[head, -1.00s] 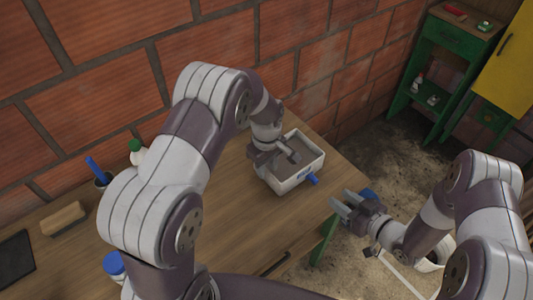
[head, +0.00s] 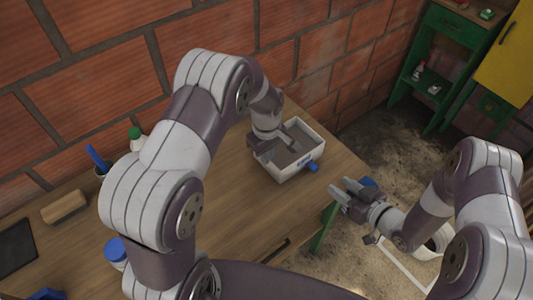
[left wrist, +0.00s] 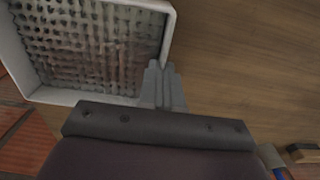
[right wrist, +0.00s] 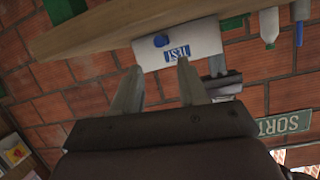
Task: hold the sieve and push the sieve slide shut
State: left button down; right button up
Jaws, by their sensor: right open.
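The sieve (head: 289,176), a white square frame with grey mesh, sits near the table's right end. A blue knob (head: 313,167) stands out from its front; it also shows beside a "TEST" label in the right wrist view (right wrist: 161,40). My left gripper (left wrist: 163,85) is at a corner of the sieve, its fingers close together at the white rim and seemingly shut on it. The rim between the fingers is mostly hidden. My right gripper (head: 339,190) is open and empty, off the table's edge, pointing at the knob and apart from it.
The wooden table (head: 230,215) is bare in front of the sieve. A brick wall rises behind. A green shelf (head: 440,60) stands at far right.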

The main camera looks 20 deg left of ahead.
aim_at(313, 167)
dwell(0.4)
